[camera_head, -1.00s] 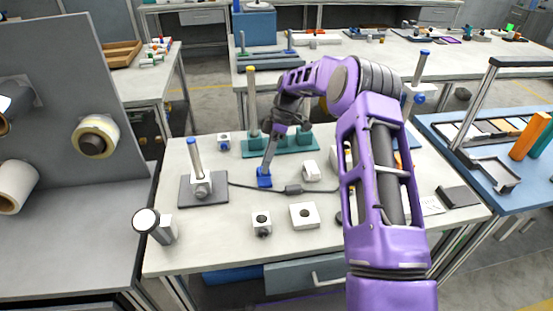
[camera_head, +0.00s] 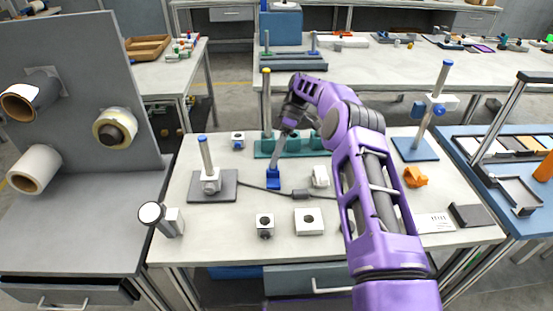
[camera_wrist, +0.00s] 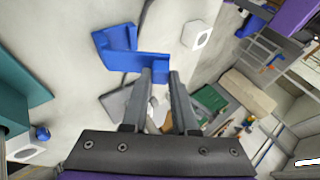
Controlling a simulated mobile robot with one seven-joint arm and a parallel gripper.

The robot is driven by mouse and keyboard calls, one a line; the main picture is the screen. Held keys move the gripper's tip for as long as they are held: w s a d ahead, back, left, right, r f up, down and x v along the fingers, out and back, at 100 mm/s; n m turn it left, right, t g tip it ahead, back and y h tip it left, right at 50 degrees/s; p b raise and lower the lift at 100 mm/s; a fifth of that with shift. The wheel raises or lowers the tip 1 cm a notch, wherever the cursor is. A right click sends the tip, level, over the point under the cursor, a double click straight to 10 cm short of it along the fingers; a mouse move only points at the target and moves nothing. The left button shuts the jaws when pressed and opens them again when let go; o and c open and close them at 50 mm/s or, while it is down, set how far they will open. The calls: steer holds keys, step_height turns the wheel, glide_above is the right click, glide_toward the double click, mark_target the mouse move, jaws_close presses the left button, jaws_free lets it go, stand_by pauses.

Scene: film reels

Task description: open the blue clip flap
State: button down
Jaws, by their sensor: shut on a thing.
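The blue clip (camera_head: 273,180) stands on the white workbench, left of a white block and in front of the teal rack. In the wrist view the clip (camera_wrist: 115,38) shows a blue plate at the upper left and a blue flap (camera_wrist: 135,60) reaching toward my fingers. My gripper (camera_wrist: 160,72) is shut on the end of the flap. The flap stands at an angle to the plate.
A grey base with a blue-topped post (camera_head: 206,160) stands left of the clip. A dark cable with a connector (camera_head: 300,194) runs close by. The teal rack (camera_head: 262,148) is just behind. White blocks (camera_head: 308,221) stand in front. An orange part (camera_head: 415,176) lies right of my arm.

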stand_by(0.4)
steer(key=c, duration=0.7)
jaws_free()
step_height(320, 180, up, 10)
steer(key=shift+r, duration=0.1)
